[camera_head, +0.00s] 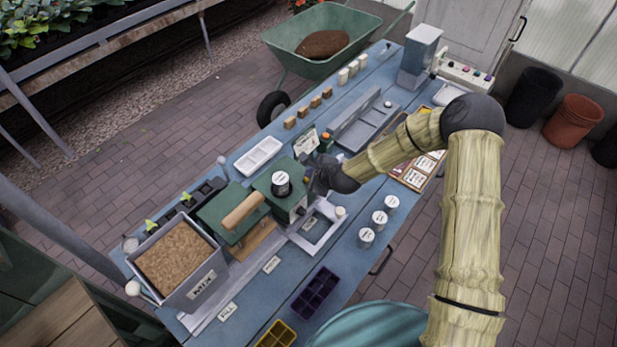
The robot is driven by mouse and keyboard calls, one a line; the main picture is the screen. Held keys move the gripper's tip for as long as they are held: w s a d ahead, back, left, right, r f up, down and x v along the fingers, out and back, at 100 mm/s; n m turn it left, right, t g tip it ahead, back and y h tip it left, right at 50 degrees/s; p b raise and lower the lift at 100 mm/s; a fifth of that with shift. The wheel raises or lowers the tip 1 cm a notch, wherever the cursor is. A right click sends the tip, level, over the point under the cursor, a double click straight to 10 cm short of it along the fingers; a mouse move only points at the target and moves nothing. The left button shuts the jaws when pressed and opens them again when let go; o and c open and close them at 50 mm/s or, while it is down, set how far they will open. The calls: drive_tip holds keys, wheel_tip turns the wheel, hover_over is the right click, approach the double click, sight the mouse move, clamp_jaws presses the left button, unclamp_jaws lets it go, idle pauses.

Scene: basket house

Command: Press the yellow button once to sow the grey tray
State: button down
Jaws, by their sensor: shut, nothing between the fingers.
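My gripper (313,173) is shut and empty, beside the green machine. It is dark and partly hidden by my wrist, and I cannot tell whether it touches anything.
A bin of soil mix (203,289) stands at the near left of the bench. A purple tray (316,293), a yellow tray (277,336) and several white-lidded jars (379,219) are along the near edge. A white tray (258,154) lies behind. A wheelbarrow (357,22) stands beyond.

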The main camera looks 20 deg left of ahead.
drive_tip(key=shift+f+b, duration=0.35)
drive_tip(key=shift+f, duration=0.1)
idle(0.3)
drive_tip(key=shift+r, duration=0.1)
drive_tip(key=shift+r+p, duration=0.6)
drive_tip(key=shift+r, duration=0.35)
drive_tip(key=shift+r+p, duration=1.6)
drive_tip(key=shift+r, duration=0.95)
